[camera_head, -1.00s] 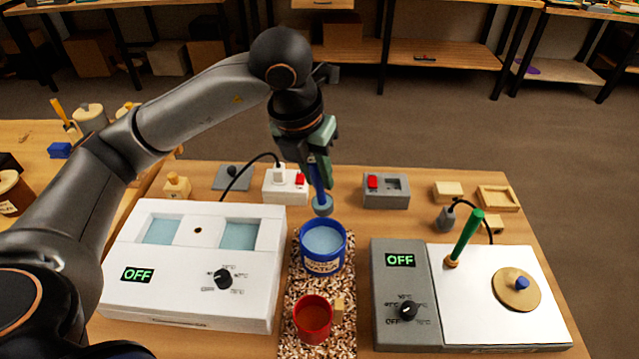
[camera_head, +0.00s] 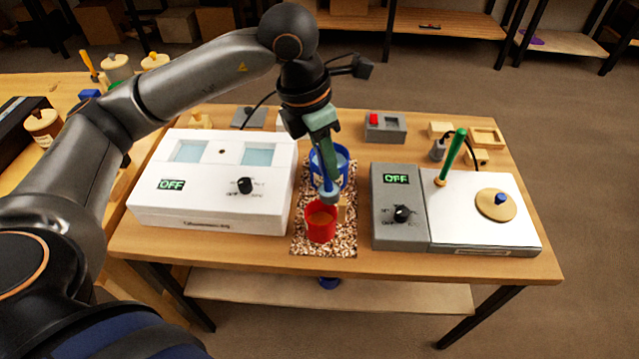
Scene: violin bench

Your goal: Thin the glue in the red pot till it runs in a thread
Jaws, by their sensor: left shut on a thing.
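My left gripper (camera_head: 322,140) is shut on a blue dipper (camera_head: 328,192) with a small grey-blue cup at its lower end. The cup is at the far rim of the red pot (camera_head: 321,232), just over or at its mouth; I cannot tell if they touch. Orange-brown glue shows inside the red pot. The blue water pot (camera_head: 342,179) stands right behind it, partly hidden by the gripper and dipper. What the dipper cup holds cannot be seen. My right gripper is not in view.
Both pots stand on a speckled mat (camera_head: 340,243). A white two-well bath (camera_head: 190,205) reading OFF is on the left. A grey control box (camera_head: 389,235) reading OFF is on the right, beside a white plate (camera_head: 465,225) with a green-handled brush (camera_head: 456,150) and a round wooden lid (camera_head: 510,211).

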